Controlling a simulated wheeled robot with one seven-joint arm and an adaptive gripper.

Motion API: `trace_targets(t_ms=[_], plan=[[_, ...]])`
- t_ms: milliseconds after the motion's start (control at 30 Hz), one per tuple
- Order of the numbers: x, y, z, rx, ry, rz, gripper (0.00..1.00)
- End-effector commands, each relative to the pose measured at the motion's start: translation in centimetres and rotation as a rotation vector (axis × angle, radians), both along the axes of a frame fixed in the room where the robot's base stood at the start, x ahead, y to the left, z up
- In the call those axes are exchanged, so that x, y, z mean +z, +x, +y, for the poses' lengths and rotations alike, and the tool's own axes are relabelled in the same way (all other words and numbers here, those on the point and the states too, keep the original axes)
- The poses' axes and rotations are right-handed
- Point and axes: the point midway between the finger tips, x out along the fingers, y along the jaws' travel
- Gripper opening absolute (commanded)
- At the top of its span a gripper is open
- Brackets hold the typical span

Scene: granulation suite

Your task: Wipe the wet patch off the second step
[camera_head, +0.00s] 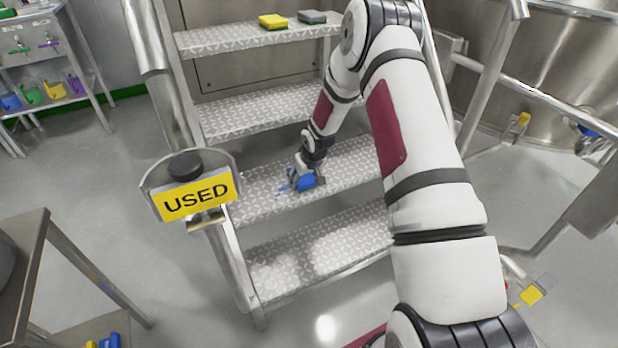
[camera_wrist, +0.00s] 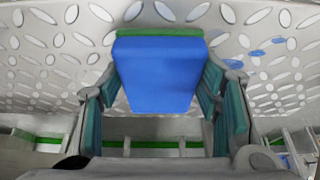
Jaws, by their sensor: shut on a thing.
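A blue block with a green face, like a sponge or scrubber (camera_head: 307,182), is held between the fingers of my gripper (camera_head: 308,176). The wrist view also shows the block (camera_wrist: 155,75) between both finger pads of my gripper (camera_wrist: 160,95). The block is low over the second step (camera_head: 245,203), counted from the floor; I cannot tell whether it touches the tread. Small blue wet marks (camera_head: 283,189) show on this step just left of the block. In the wrist view, blue marks (camera_wrist: 257,53) lie on the patterned tread at upper right. The block may hide more of the patch.
A yellow sponge (camera_head: 272,21) and a grey block (camera_head: 312,16) lie on the top step (camera_head: 225,40). A yellow USED sign (camera_head: 195,198) on a holder stands at the stair's left side. A metal rail (camera_head: 485,75) runs at right. The bottom step (camera_head: 320,250) is clear.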

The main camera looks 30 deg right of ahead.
Motion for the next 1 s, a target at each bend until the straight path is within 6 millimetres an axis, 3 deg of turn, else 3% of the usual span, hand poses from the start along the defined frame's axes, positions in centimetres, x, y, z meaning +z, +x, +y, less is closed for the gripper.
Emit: trace_targets(t_ms=[1000], plan=[[-0.1,0.0,5.8,0.001,0.0,-0.001,0.35]])
